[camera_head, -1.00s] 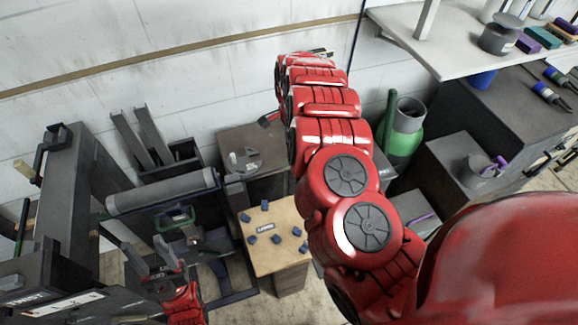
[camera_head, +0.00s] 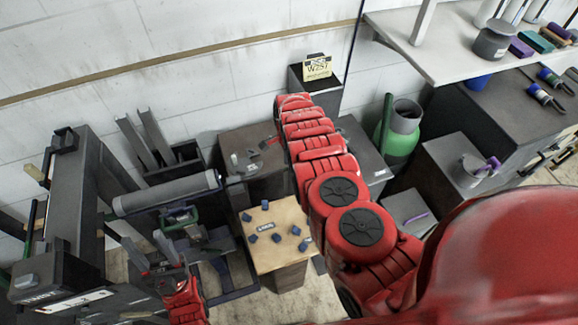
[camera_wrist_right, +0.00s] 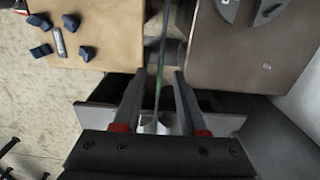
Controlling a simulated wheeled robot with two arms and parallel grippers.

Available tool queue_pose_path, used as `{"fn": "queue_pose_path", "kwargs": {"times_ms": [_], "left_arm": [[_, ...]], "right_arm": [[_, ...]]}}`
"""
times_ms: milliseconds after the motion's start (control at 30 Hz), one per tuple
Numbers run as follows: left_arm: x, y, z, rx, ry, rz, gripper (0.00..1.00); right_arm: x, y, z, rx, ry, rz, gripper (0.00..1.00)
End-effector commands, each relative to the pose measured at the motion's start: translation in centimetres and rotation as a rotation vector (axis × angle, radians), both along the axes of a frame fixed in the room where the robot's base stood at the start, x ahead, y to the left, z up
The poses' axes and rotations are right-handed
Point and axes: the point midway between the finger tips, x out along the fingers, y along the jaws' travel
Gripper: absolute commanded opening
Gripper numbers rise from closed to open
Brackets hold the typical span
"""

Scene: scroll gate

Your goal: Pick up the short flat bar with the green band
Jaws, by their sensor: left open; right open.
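A thin upright-looking strip (camera_wrist_right: 163,50) runs between my right fingers in the right wrist view. Part of it looks greenish; I cannot tell whether it is the short flat bar with the green band. My right gripper (camera_wrist_right: 159,88) is open, with one finger on each side of the strip's lower part. Contact with it is not visible. My left gripper (camera_head: 149,246) is open at the lower left, beside the dark bench. No green-banded bar is clear in the head view.
A wooden-topped stand (camera_head: 290,262) carries several blue blocks and a small labelled plate (camera_head: 265,227). A grey roller (camera_head: 165,194) and a dark rack with tall channels (camera_head: 153,137) stand to its left. A green cylinder (camera_head: 399,143) and a sign (camera_head: 318,68) stand behind my right arm.

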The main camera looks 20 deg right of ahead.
Motion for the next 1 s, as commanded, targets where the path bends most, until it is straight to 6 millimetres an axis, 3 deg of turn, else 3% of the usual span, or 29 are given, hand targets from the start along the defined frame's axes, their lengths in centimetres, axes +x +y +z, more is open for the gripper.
{"fn": "queue_pose_path", "kwargs": {"times_ms": [233,467,1000], "left_arm": [[0.00,0.00,0.00,0.000,0.000,0.000,0.50],[0.00,0.00,0.00,0.000,0.000,0.000,0.50],[-0.01,0.00,0.01,0.000,0.000,0.000,0.50]], "right_arm": [[-0.01,0.00,-0.08,0.000,0.000,0.000,0.41],[0.01,-0.02,-0.07,0.000,-0.001,-0.001,0.00],[0.02,-0.02,-0.05,0.000,-0.001,0.000,0.00]]}}
